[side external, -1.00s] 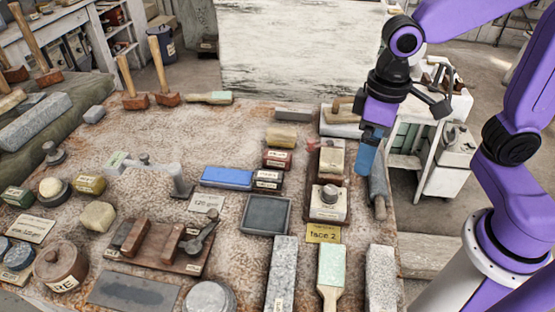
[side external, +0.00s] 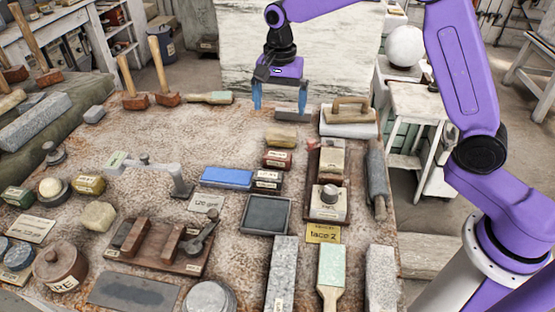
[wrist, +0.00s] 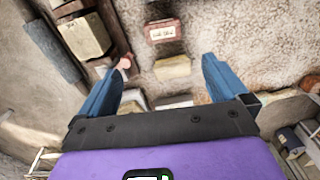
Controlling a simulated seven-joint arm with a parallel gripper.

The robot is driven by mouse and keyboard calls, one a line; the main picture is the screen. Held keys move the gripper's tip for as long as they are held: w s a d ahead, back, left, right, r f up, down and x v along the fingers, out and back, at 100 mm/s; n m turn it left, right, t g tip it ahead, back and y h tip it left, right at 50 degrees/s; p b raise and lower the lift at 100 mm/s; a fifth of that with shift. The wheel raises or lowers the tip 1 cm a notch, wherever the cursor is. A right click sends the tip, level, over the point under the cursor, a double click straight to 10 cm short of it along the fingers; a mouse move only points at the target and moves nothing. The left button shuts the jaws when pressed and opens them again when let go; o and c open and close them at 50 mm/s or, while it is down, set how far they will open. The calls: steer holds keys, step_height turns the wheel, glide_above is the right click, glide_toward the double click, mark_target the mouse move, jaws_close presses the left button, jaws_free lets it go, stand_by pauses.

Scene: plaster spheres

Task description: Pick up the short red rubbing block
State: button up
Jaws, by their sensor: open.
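A short red block (side external: 277,159) with a pale label lies on the stone table, between a yellowish block (side external: 281,138) and a dark labelled block (side external: 267,180). The red block also shows near the top of the wrist view (wrist: 162,32), with the yellowish block (wrist: 172,67) below it. My gripper (side external: 280,97) is open and empty, above the table's back part, behind the red block. In the wrist view, its blue fingers (wrist: 165,58) stand wide apart, and the red block appears beyond their tips, roughly centred between them.
A wooden rack with blocks (side external: 330,200) stands just right of the red block. A blue block (side external: 227,178) lies to its left. A grey block (side external: 292,112) and a wooden-handled float (side external: 348,118) lie at the back. The table's back-left middle is clear.

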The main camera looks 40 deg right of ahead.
glide_above(277, 155)
steer(key=f, duration=1.1)
steer(key=shift+s+d+f, duration=0.2)
steer(key=shift+d+f, duration=0.05)
steer(key=shift+f, duration=0.1)
steer(key=shift+w+a+f, duration=0.1)
steer(key=shift+w+f, duration=0.05)
steer(key=shift+f, duration=1.2)
steer(key=shift+w+a+f, duration=0.1)
steer(key=shift+f, duration=1.25)
steer(key=shift+c, duration=0.3)
steer(key=c, duration=1)
